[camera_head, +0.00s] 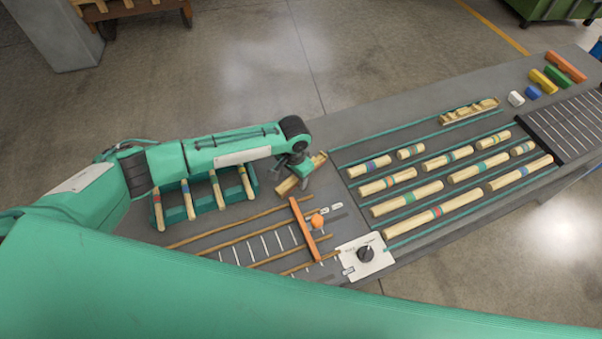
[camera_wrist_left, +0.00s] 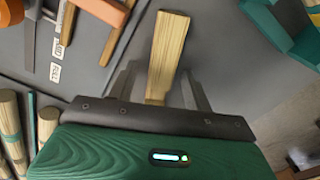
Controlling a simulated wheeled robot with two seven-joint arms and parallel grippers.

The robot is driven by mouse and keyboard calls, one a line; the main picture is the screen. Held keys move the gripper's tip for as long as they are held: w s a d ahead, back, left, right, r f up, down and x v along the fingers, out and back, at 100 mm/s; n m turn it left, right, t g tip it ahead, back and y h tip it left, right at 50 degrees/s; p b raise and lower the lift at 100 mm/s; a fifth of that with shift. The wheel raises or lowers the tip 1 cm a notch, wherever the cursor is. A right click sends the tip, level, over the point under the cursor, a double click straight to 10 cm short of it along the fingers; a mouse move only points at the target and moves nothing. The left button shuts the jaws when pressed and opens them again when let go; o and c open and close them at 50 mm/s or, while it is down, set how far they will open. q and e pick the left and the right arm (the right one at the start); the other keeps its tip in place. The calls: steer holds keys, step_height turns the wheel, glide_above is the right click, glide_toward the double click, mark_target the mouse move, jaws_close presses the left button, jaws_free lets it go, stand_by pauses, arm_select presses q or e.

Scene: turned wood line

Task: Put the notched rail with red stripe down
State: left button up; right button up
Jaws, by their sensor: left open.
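A short pale wooden piece (camera_head: 314,164) lies at the back edge of the grey bench, right of the green rack. It also shows in the left wrist view (camera_wrist_left: 166,48), extending away between my fingers. No red stripe or notch can be made out on it; part is hidden by my gripper. My left gripper (camera_head: 297,171) is open, with its fingers apart on either side of the piece's near end in the left wrist view (camera_wrist_left: 165,95). A rod with a red band (camera_head: 158,208) lies at the left end of the green rack (camera_head: 203,207). My right gripper is not in view.
An orange crossbar (camera_head: 304,229) and wooden strips lie in front of the gripper. A white dial plate (camera_head: 365,256) is near the front edge. Banded rods (camera_head: 425,213) fill rows to the right; coloured blocks (camera_head: 543,82) stand at the far end.

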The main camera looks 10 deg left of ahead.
arm_select(q)
steer(key=c, duration=1.1)
jaws_close()
steer(key=shift+r, duration=0.15)
